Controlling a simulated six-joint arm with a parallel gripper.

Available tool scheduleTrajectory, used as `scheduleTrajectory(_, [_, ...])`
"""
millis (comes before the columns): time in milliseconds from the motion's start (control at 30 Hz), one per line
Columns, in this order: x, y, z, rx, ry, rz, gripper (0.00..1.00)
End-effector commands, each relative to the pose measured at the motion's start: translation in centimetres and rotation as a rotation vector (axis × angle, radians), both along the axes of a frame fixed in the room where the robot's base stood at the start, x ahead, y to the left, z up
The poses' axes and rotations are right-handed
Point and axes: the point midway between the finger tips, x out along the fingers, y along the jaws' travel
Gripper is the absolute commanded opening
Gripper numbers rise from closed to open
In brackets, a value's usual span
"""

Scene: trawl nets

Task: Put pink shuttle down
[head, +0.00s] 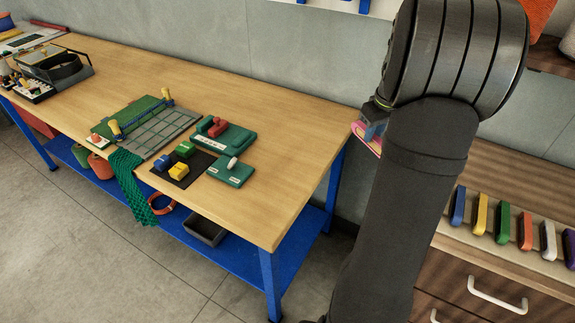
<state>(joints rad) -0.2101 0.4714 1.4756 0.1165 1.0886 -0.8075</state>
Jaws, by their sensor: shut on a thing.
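The pink shuttle (364,147) shows as a small pink piece at the left edge of my arm, held up between the workbench and the drawer unit. My gripper (374,126) is shut on it. Most of the gripper and much of the shuttle are hidden behind my dark arm. On the drawer unit at the right, a row of shuttles lies on a pale strip (487,244): blue (458,206), yellow (480,214), green (503,222), orange (525,231), white (548,241) and purple (570,249).
The wooden workbench (270,190) holds a green-edged board (165,130), a dark mat (185,168) with coloured blocks, and two green holders (225,138), (230,171). Its right end is clear. The drawer unit (460,262) stands to the right, partly behind my arm.

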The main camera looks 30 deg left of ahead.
Motion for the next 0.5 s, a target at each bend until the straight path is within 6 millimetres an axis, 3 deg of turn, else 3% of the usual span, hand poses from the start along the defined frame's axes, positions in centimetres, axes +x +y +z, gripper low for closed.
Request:
scheduleTrajectory(33, [-1.0,2.3,-0.1,0.0,0.0,0.04,0.0])
scheduleTrajectory(200, [-4.0,7.7,-0.5,0.0,-0.001,0.133,0.0])
scheduleTrajectory(333, [-5.8,10.2,-0.7,0.0,0.0,0.18,0.0])
scheduleTrajectory(500, [-6.9,11.9,-1.0,0.0,0.0,0.208,0.0])
